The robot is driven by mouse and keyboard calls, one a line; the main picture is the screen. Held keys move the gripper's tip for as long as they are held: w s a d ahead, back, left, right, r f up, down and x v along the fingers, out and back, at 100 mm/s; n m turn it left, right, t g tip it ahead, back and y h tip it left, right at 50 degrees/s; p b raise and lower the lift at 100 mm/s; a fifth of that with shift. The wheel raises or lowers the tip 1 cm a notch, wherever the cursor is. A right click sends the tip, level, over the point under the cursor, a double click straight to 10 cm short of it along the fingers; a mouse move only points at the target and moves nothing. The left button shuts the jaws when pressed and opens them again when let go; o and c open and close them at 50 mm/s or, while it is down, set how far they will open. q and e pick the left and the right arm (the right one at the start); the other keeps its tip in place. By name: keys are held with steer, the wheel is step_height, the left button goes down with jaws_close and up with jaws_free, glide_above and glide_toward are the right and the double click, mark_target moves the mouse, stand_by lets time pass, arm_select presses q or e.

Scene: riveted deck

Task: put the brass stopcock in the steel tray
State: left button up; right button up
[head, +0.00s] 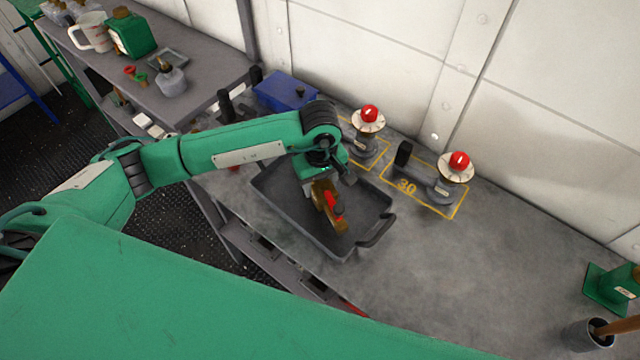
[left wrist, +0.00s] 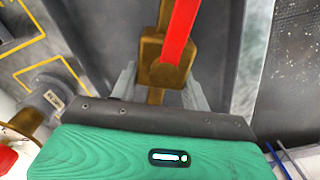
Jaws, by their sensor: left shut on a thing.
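The brass stopcock (head: 321,193) with its red lever is held by my left gripper (head: 316,183) over the steel tray (head: 373,199) in the head view. The left wrist view shows the stopcock (left wrist: 163,62) between the two fingers of the left gripper (left wrist: 158,85), with the red lever running up out of the picture. The tray is grey and shallow, with a dark handle at its right end. The tray's floor shows beneath the stopcock. I cannot tell whether the stopcock touches it. My right gripper is in neither view.
Two red-topped valves (head: 457,161) (head: 369,115) stand behind the tray near yellow floor markings. A blue box (head: 284,91) is at the back left. A green item (head: 612,287) and a dark cup (head: 590,334) are at the far right. The bench right of the tray is clear.

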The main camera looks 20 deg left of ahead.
arm_select(q)
steer(key=shift+f, duration=0.9)
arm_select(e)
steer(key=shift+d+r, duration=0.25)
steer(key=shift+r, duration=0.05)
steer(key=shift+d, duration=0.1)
arm_select(q)
steer(key=shift+f, duration=0.2)
steer(key=o, duration=1.4)
steer(key=shift+c, duration=0.2)
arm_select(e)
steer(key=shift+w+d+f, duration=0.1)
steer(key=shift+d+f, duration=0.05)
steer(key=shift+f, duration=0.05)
arm_select(q)
steer(key=shift+r, duration=0.15)
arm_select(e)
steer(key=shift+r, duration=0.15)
